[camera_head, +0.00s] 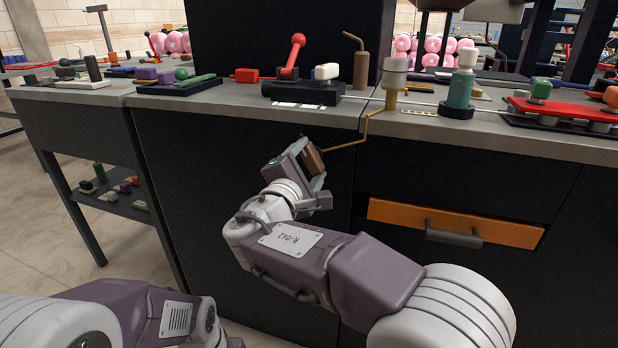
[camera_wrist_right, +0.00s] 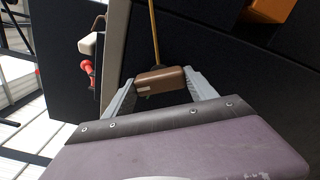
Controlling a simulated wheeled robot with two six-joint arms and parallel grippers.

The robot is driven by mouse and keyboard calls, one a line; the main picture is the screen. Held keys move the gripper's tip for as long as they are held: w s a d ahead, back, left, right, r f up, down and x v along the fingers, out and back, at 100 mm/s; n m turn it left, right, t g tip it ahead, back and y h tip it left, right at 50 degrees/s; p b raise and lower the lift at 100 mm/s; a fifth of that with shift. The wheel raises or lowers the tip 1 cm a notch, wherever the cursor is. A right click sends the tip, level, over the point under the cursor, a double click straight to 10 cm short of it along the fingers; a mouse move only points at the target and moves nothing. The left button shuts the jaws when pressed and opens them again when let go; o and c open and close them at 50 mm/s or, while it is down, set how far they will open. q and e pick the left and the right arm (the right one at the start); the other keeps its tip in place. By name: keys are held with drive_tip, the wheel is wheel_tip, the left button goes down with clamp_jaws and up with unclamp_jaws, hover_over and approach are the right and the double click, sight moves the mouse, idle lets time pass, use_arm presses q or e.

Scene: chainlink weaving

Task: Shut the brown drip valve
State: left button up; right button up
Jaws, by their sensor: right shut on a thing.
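A brown block-shaped handle (camera_head: 314,158) sits at the end of a thin bent brass rod (camera_head: 345,147). The rod runs up to a brass stem with a pale cylindrical top (camera_head: 395,72) at the bench edge. My right gripper (camera_head: 307,163) is shut on the brown handle, in front of the bench and below its top. In the right wrist view the handle (camera_wrist_right: 162,80) lies between the two grey fingers (camera_wrist_right: 160,88), with the rod leading away from it. My left gripper is not in view; only part of my left arm shows at bottom left.
A brown can with a bent spout (camera_head: 360,65), a teal bottle (camera_head: 461,88) and a red lever (camera_head: 294,55) stand on the bench top (camera_head: 215,97). An orange drawer (camera_head: 500,227) with a dark handle is below right. The floor at left is clear.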

drive_tip(key=m+b, duration=0.1)
drive_tip(key=b, duration=0.1)
drive_tip(key=m+b, duration=0.2)
drive_tip(key=shift+f+m, duration=0.25)
drive_tip(key=shift+m, duration=0.05)
drive_tip(key=shift+r+m+b, duration=0.15)
drive_tip(key=shift+m+b, duration=0.4)
drive_tip(key=shift+m, duration=0.15)
drive_tip(key=o, duration=1.4)
drive_tip(key=shift+c, duration=0.2)
drive_tip(key=shift+r, duration=0.1)
